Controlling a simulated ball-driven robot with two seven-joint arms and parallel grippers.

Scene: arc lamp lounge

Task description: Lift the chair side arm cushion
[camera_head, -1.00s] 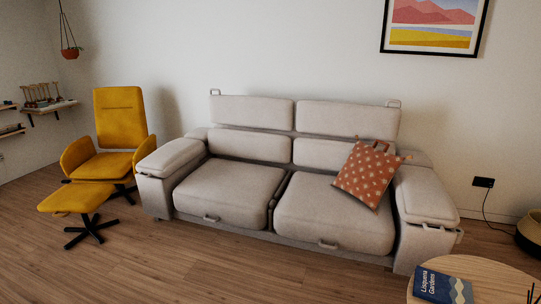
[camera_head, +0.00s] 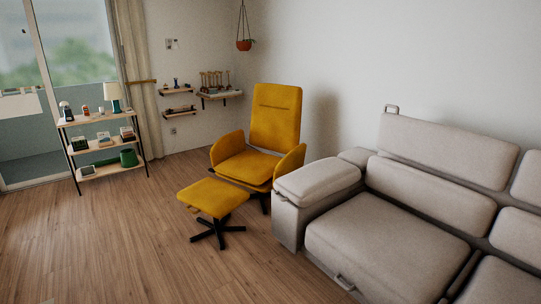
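The grey sofa (camera_head: 385,245) stands at the right and is cut off by the right edge of the view. Its padded arm cushion (camera_head: 316,179) on the side by the yellow chair lies flat on top of the sofa arm, with a small tab at its front edge. The yellow chair (camera_head: 273,118) stands just left of and behind that arm. Neither of my grippers is in view.
A yellow footstool (camera_head: 213,197) on a dark star base stands before the chair, close to the sofa arm. A shelf unit (camera_head: 102,149) with a lamp stands by the window. Wooden floor (camera_head: 120,245) at the front left is clear.

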